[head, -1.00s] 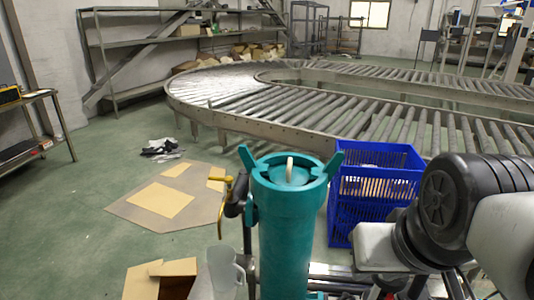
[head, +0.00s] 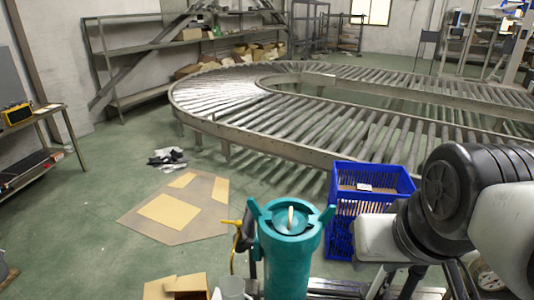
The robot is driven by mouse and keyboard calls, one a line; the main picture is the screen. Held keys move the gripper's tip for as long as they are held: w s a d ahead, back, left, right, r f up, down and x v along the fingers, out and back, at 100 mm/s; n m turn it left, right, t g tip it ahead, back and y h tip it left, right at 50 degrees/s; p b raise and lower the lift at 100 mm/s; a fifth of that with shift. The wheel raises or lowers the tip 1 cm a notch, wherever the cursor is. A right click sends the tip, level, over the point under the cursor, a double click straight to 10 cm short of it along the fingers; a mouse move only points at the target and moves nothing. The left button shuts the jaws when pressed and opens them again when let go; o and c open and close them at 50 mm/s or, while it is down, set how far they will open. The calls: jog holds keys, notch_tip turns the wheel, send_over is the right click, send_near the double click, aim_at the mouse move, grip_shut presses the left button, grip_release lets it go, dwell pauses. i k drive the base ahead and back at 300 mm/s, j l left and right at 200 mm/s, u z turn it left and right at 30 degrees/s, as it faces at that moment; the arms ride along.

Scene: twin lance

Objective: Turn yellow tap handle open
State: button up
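A teal upright cylinder (head: 288,262) with a lugged top stands at the bottom centre of the head view. A yellow tap handle (head: 232,222) sticks out on its left side, beside a dark tap body (head: 246,238). A thin yellow piece (head: 234,258) curves down below it. The handle's exact angle is too small to tell. My black and white arm (head: 445,200) fills the right side of the view. My gripper cannot be made out, and the arm is well apart from the tap.
Stacked blue crates (head: 350,240) stand right of the cylinder. A white jug (head: 232,288) and an open cardboard box (head: 180,287) are below the tap. A roller conveyor (head: 300,150) curves behind. Flattened cardboard (head: 185,235) lies on the green floor at left, otherwise mostly clear.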

aim_at(238, 224)
jog(key=k+j+z, duration=0.1)
jog(key=k+j, duration=0.55)
jog(key=j, duration=0.4)
jog(key=k+j+z, duration=0.1)
jog(key=j, duration=0.3)
jog(key=k+j+z, duration=0.1)
jog(key=j, duration=0.8)
jog(key=i+j+z, duration=0.15)
jog(key=j, duration=0.45)
jog(key=i+j, duration=0.45)
jog(key=j, duration=0.2)
jog(key=l+z, duration=0.05)
